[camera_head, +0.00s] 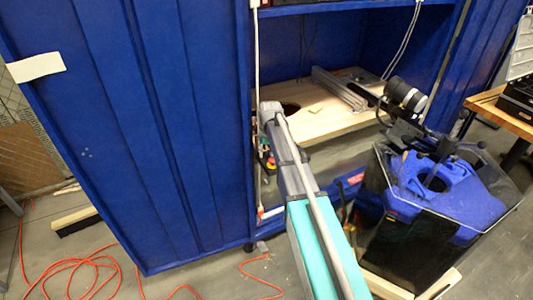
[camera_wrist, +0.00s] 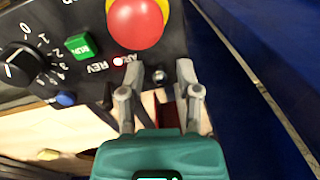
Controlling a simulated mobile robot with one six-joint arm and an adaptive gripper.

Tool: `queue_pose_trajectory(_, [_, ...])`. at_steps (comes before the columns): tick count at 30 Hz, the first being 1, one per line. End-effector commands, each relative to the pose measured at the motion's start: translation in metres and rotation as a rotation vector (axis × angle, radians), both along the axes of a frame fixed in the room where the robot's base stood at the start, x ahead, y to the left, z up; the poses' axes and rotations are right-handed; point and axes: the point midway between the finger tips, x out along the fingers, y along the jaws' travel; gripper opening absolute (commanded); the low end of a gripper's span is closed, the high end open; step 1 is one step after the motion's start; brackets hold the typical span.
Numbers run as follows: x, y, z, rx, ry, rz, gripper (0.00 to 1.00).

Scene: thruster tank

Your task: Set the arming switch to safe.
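In the wrist view a dark control panel (camera_wrist: 65,20) fills the upper left. A small metal switch (camera_wrist: 160,75) stands at its lower edge beside lettering that begins "AR"; it looks like the arming switch, but its set position is not readable. My gripper (camera_wrist: 161,78) is open, with one finger on each side of this switch and gaps showing between. I cannot tell whether either finger touches it. In the head view the panel's red and yellow button (camera_head: 268,163) shows small beside my arm, and my gripper is not clearly visible there.
Close to the switch are a red stop button (camera_wrist: 135,22), a green RUN button (camera_wrist: 80,46), a numbered black dial (camera_wrist: 18,64), a blue knob (camera_wrist: 66,99) and a small white light (camera_wrist: 118,62). A blue wall (camera_wrist: 250,80) runs along the right. A blue thruster-like unit (camera_head: 440,190) stands right.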

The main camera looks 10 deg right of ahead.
Motion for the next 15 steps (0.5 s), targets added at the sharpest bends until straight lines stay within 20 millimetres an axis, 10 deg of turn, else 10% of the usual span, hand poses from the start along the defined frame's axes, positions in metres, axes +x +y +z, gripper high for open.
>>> queue_pose_trajectory(6, [0.0, 0.0, 0.0, 0.0, 0.0, 0.0, 0.0])
queue_pose_trajectory(15, [0.0012, 0.0001, -0.0002, -0.003, 0.01, 0.001, 0.0])
